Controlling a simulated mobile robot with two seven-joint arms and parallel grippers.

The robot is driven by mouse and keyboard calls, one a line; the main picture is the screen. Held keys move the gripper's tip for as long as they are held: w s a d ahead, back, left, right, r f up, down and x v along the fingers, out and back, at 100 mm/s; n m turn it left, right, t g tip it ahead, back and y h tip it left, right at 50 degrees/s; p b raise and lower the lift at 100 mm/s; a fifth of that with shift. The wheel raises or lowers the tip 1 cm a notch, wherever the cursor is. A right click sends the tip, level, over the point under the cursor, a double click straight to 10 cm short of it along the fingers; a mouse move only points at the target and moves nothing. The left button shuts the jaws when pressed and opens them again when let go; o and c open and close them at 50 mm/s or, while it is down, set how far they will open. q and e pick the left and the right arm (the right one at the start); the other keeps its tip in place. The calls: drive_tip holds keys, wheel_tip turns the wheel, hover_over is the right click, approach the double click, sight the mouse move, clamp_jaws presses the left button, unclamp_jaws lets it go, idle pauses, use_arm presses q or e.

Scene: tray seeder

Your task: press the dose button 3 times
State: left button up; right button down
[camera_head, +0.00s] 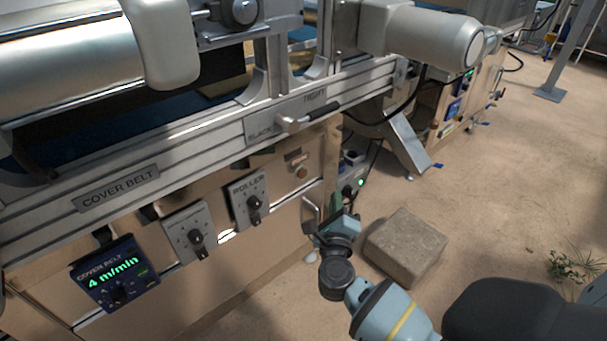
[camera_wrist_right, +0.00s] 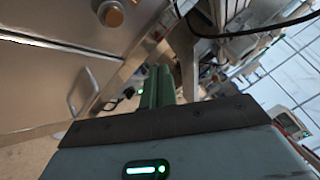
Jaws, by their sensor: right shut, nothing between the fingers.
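A small round copper-coloured button (camera_head: 301,172) sits on the beige cabinet panel under a small label too small to read. A round copper-coloured knob or button (camera_wrist_right: 112,14) also shows at the top left of the right wrist view. I cannot confirm from its label that it is the dose button. My right gripper (camera_head: 337,203) is below and right of this button, apart from it. Its green fingers (camera_wrist_right: 157,85) are shut with nothing between them. My left gripper is not in view.
A metal door handle (camera_head: 309,214) is close left of my right gripper. A control box with a green light (camera_head: 352,188) is behind it. ROLLER (camera_head: 252,200) and COVER BELT (camera_head: 115,275) controls are left. A stone block (camera_head: 405,245) lies on the floor.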

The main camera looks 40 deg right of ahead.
sight(302, 174)
drive_tip(key=shift+s+m, duration=0.15)
drive_tip(key=shift+m, duration=0.65)
drive_tip(key=w+b, duration=0.3)
drive_tip(key=w, duration=0.6)
drive_tip(key=shift+a, duration=0.4)
drive_tip(key=shift+b, duration=0.3)
idle(1.3)
drive_tip(key=shift+w, duration=0.35)
drive_tip(key=shift+w, duration=0.4)
idle(0.6)
drive_tip(key=shift+s, duration=0.15)
drive_tip(key=shift+s+p, duration=0.35)
drive_tip(key=shift+s, duration=0.35)
